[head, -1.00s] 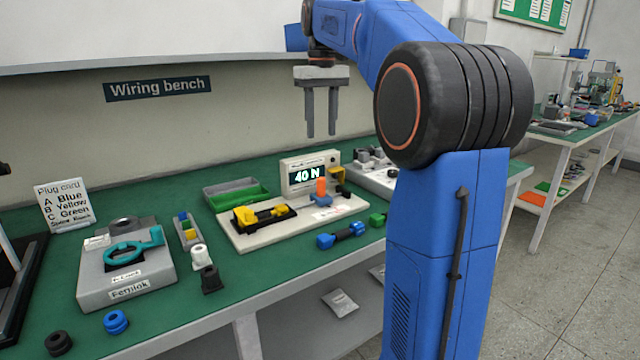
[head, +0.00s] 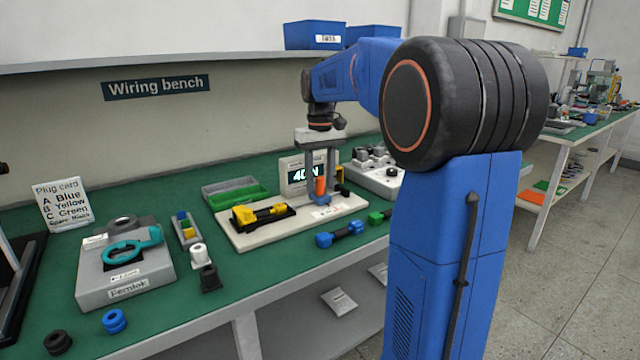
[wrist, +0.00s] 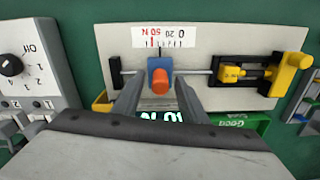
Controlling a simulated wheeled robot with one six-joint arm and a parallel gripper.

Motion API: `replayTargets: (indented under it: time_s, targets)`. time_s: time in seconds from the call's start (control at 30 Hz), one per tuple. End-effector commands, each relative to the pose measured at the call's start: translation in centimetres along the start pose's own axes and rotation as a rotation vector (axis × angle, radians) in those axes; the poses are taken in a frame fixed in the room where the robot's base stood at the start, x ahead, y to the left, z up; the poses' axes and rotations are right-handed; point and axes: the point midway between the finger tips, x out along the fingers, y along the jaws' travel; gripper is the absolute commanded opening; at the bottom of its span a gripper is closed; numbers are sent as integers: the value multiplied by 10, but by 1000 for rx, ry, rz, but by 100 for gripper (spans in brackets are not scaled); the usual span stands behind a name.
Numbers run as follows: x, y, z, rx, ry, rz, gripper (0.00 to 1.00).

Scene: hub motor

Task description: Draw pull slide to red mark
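The pull slide is a blue block with an orange knob (head: 320,187) on a pale tester board (head: 245,237). In the wrist view the orange knob (wrist: 160,81) stands on the blue block, which rides on a thin metal rod. A white scale (wrist: 158,37) beside it, seen upside down, carries a short red mark near the 50 N end; the block sits close to that mark. My gripper (head: 320,188) points down with one finger on each side of the knob. In the wrist view my gripper (wrist: 161,84) shows gaps beside the knob, so it looks open.
The force display (head: 302,174) stands behind my fingers, partly hidden. A yellow and black clamp (head: 262,213) is at the board's left. A green tray (head: 240,193), a blue connector (head: 340,234) and a grey dial unit (wrist: 30,60) are close by.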

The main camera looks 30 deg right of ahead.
Motion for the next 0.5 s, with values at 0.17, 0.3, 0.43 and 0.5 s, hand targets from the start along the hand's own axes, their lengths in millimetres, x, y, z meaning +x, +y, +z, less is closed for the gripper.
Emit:
replayTargets:
  time_s: [0.17, 0.3, 0.43, 0.5]
  targets:
    - [10, 0, 0, 0, -1, 0, 39]
    - [11, 0, 0, 0, 0, 0, 39]
    - [11, 0, 0, 0, 0, 0, 39]
    - [11, 0, 0, 0, 0, 0, 27]
